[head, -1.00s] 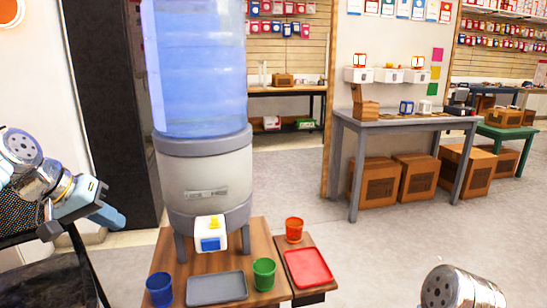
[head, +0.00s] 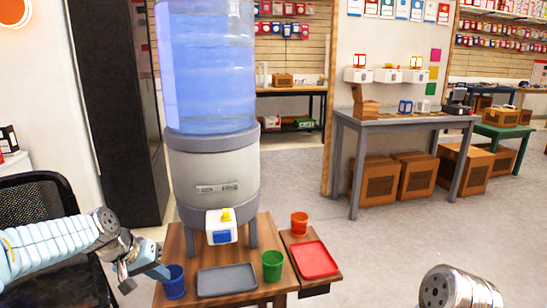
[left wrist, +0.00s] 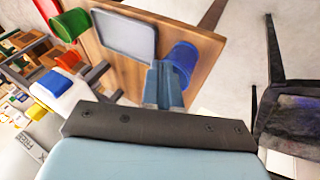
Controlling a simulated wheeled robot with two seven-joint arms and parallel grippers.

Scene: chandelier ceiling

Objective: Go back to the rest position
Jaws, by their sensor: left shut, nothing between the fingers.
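My left gripper (head: 158,271) is low at the left, with its fingers shut and empty. It is beside the blue cup (head: 175,284) on the wooden table (head: 185,246). In the left wrist view, the closed fingers (left wrist: 163,84) overlap the blue cup (left wrist: 184,60) near the grey tray (left wrist: 128,37). I cannot tell whether they touch the cup. Only a metal part of my right arm shows at the bottom right of the head view; its gripper is out of frame.
A water dispenser (head: 215,180) stands on the table behind the grey tray (head: 228,280) and green cup (head: 272,265). An orange cup (head: 299,223) and red tray (head: 315,260) are on the right. A black chair (head: 45,205) stands left.

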